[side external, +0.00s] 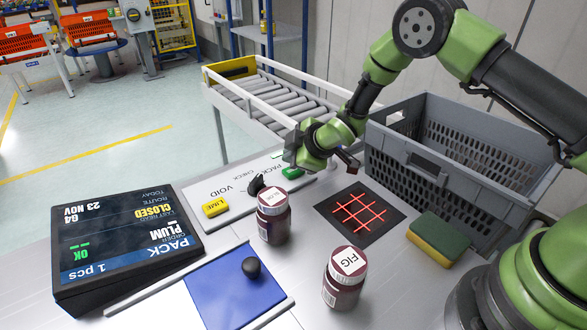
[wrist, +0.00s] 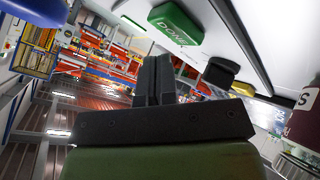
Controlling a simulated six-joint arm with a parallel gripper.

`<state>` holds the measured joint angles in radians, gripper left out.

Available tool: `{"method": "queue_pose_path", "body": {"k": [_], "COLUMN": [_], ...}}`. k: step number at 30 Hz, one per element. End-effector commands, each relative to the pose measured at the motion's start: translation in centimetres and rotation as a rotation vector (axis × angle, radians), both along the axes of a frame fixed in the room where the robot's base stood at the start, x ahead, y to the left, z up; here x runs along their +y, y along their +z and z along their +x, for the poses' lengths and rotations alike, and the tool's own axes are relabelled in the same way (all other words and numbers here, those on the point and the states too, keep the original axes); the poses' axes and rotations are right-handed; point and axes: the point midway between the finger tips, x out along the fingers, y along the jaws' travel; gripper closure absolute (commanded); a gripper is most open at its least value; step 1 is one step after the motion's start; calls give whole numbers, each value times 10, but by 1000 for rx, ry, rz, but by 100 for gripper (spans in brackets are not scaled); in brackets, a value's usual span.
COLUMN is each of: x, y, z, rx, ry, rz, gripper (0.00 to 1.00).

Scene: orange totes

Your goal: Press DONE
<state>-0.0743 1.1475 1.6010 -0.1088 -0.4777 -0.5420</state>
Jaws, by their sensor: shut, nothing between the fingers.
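The green button (side external: 292,173) sits on the white panel at the back of the bench. In the wrist view the green button (wrist: 175,23) reads DONE and lies above and right of the fingers. My gripper (wrist: 154,72) is shut and empty, its two dark fingers together. In the side external view my gripper (side external: 290,146) is raised just above and behind the green button, apart from it. The fingertips are hard to make out there.
A dark-lidded display (side external: 130,245), a jar (side external: 273,222), a FIG jar (side external: 343,285), a sponge (side external: 438,240) and a grey crate (side external: 450,165) stand around. A roller conveyor (side external: 270,100) lies behind.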

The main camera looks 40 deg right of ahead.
Motion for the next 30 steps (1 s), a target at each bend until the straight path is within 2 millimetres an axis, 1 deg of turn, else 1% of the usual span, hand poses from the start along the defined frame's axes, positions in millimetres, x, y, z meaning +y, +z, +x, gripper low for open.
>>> {"method": "queue_pose_path", "body": {"k": [5,8,18,21,30], "x": [0,0,0,0,0], "y": [1,9,43,48,50], "z": [0,0,0,0,0], "rx": [0,-1,-2,-1,0], "ry": [0,0,1,0,0], "rz": [0,0,0,0,0], "gripper": [100,100,100,100,100]}}
